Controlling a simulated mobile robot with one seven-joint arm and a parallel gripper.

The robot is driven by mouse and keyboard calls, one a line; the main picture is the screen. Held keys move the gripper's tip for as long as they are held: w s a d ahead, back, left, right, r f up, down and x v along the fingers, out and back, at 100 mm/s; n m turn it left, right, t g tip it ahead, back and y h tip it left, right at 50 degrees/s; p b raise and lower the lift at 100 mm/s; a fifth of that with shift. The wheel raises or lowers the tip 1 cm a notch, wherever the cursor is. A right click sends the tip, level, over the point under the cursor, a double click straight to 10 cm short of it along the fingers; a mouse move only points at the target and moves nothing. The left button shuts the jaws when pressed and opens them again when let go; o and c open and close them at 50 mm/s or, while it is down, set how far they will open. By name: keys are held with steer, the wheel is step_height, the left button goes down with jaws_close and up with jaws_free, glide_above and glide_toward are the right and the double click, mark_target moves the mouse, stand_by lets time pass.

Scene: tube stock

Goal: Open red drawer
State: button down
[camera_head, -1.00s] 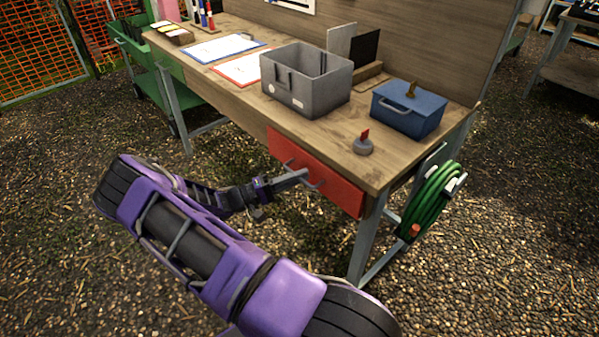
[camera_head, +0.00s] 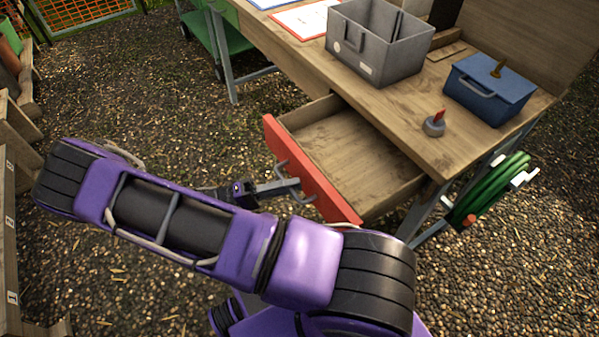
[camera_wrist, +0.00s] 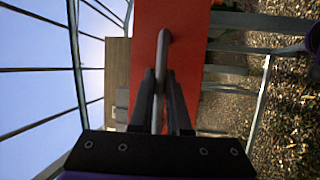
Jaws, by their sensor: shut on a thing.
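The red drawer (camera_head: 322,184) under the wooden workbench is pulled well out. Its wooden inside (camera_head: 350,152) shows and looks empty. A grey bar handle (camera_head: 284,176) is on its red front. My gripper (camera_head: 290,185) is at the handle. In the wrist view the two fingers of my gripper (camera_wrist: 160,100) are shut around the handle (camera_wrist: 160,80), with the red front (camera_wrist: 190,55) behind it.
On the workbench (camera_head: 400,130) stand a grey metal bin (camera_head: 375,60), a blue box (camera_head: 490,90) and a small grey thing with a red top (camera_head: 434,125). A green hose (camera_head: 490,190) hangs at the right end. Wooden racks (camera_head: 10,200) stand at the far left.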

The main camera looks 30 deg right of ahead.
steer(key=shift+a, duration=0.25)
steer(key=c, duration=0.9)
jaws_free()
steer(key=b+v, duration=0.1)
steer(key=v, duration=1.6)
steer(key=shift+w+a+b, duration=0.1)
steer(key=shift+a+b, duration=0.1)
steer(key=shift+b, duration=0.1)
